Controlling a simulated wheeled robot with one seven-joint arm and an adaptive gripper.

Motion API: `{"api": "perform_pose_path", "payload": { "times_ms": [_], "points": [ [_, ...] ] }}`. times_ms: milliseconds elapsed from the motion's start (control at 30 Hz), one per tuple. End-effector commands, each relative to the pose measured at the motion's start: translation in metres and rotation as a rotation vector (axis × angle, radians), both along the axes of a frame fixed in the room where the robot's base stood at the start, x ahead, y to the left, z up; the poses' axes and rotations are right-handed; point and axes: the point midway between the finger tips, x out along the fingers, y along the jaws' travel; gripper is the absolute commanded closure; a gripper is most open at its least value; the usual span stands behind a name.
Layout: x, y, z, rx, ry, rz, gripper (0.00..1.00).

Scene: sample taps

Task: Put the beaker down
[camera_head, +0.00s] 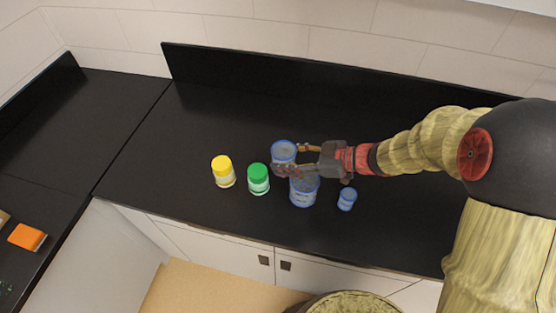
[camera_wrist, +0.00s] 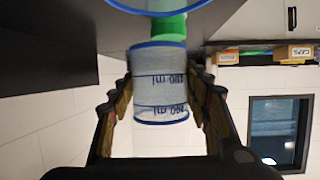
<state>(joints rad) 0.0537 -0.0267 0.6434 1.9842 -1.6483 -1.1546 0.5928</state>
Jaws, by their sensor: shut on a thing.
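My gripper (camera_head: 288,160) is shut on a clear blue-rimmed beaker (camera_head: 284,148), with a finger on each side of it. In the wrist view, which appears upside down, the held beaker (camera_wrist: 161,85) stands between the two fingers (camera_wrist: 163,105) with its volume marks showing. It looks upright and seems raised off the black counter (camera_head: 225,120), but the gap beneath it is not clear. The lower near side of the held beaker is partly hidden by a finger in the head view.
A larger blue-rimmed beaker (camera_head: 304,192) stands just in front of my gripper, and a small one (camera_head: 347,199) stands to its right. A green-lidded jar (camera_head: 258,180) and a yellow-lidded jar (camera_head: 223,172) stand left. The counter behind and farther left is clear.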

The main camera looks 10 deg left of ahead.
Motion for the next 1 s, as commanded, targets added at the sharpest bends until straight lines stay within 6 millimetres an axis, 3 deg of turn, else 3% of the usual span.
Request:
{"api": "perform_pose_path", "payload": {
  "times_ms": [300,500,833,1000],
  "points": [
    [0.069,0.021,-0.037,0.0,0.0,0.001,0.71],
    [0.095,0.028,-0.071,0.0,0.003,-0.001,0.71],
    [0.112,0.033,-0.089,0.0,0.001,-0.001,0.71],
    [0.114,0.034,-0.115,0.0,0.003,-0.001,0.71]
  ]
}}
